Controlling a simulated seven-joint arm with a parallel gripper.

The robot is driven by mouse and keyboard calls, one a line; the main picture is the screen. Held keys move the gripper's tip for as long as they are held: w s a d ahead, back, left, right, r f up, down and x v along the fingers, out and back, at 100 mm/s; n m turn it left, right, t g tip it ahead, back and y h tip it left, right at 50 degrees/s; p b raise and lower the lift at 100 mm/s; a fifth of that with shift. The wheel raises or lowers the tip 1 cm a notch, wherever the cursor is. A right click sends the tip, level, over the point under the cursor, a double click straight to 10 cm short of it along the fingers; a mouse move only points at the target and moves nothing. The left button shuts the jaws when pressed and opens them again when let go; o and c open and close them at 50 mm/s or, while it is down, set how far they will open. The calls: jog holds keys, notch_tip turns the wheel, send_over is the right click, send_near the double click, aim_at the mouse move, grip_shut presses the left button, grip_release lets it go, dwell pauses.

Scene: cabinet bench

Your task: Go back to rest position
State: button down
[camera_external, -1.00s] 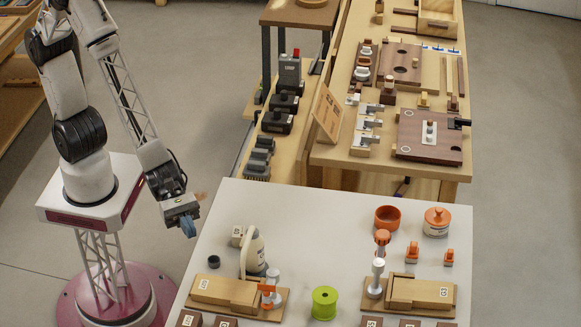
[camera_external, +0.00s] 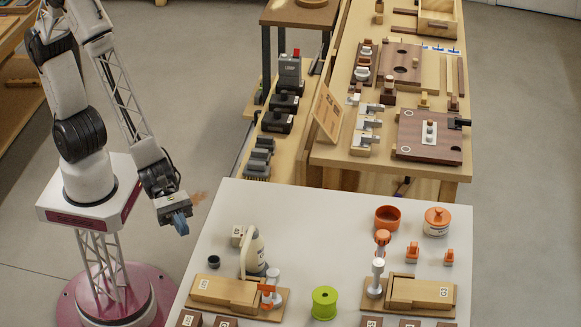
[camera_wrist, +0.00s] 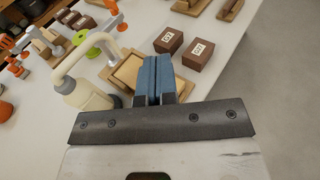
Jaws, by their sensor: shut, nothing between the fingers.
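My gripper (camera_external: 181,223) hangs beside the left edge of the white table (camera_external: 228,204) in the external view, pointing down and clear of everything. Its blue fingers are together with nothing between them. In the wrist view the shut fingers (camera_wrist: 154,75) show in the middle, with the table's objects beyond them.
On the table are a cream bottle (camera_external: 254,252), a green spool (camera_external: 324,302), an orange bowl (camera_external: 387,218), an orange-lidded jar (camera_external: 436,222) and wooden boxes (camera_external: 226,293). A wooden bench (camera_external: 345,155) with several fixtures stands behind. Open floor lies left of the table.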

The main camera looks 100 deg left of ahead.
jog(key=s+a+r+m+g, duration=0.75)
jog(key=a+r+m, duration=0.25)
jog(key=r+m, duration=0.3)
jog(key=s+a+r+m+y, duration=0.1)
jog(key=s+a+m+y, duration=0.3)
jog(key=a, duration=0.6)
jog(key=s+a+m+y, duration=0.4)
jog(key=s+a, duration=0.1)
jog(key=a, duration=0.5)
jog(key=s+a+r+m+y, duration=0.1)
jog(key=s+a+m+y, duration=0.3)
jog(key=a, duration=0.6)
jog(key=shift+s+a+r+m, duration=0.2)
jog(key=shift+r+m, duration=0.15)
jog(key=shift+m, duration=0.15)
